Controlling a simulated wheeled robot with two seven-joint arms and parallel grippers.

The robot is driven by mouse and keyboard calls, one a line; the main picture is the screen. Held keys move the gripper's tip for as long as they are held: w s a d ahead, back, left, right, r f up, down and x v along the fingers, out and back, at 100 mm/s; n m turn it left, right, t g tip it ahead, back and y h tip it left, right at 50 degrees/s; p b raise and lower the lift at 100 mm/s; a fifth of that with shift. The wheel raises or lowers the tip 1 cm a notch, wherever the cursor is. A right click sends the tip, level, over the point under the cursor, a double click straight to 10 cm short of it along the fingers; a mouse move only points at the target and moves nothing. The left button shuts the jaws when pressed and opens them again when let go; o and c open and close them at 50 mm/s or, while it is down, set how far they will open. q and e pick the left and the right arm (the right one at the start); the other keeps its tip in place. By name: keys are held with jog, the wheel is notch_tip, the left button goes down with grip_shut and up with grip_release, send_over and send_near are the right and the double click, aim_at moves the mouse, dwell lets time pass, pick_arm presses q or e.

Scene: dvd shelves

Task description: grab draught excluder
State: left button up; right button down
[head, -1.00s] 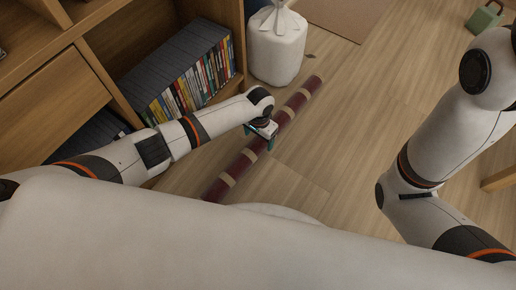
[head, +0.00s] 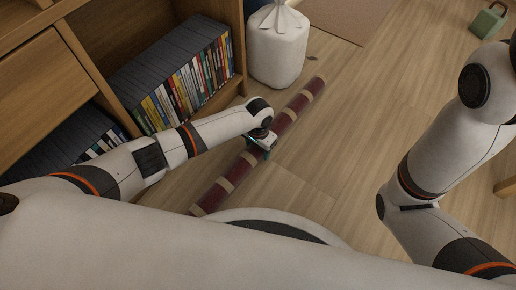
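The draught excluder (head: 238,169) is a long dark red roll with beige bands. It lies on the floor, slanting from the lower middle up to the right. My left gripper (head: 262,148) is at the middle part of the roll, pointing down over it. The wrist hides part of the fingers and of the roll, so I cannot tell whether the fingers are open or closed on it. The roll appears to rest on the floor. My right arm shows at the right, but its gripper is out of view.
A wooden shelf (head: 239,41) with rows of DVD cases (head: 185,85) stands on the left, close to my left arm. A green object (head: 488,20) sits at the far right. The floor right of the roll is clear.

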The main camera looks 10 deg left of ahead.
pick_arm(q)
jog(key=c, duration=1.2)
grip_shut()
jog(key=shift+r, duration=0.15)
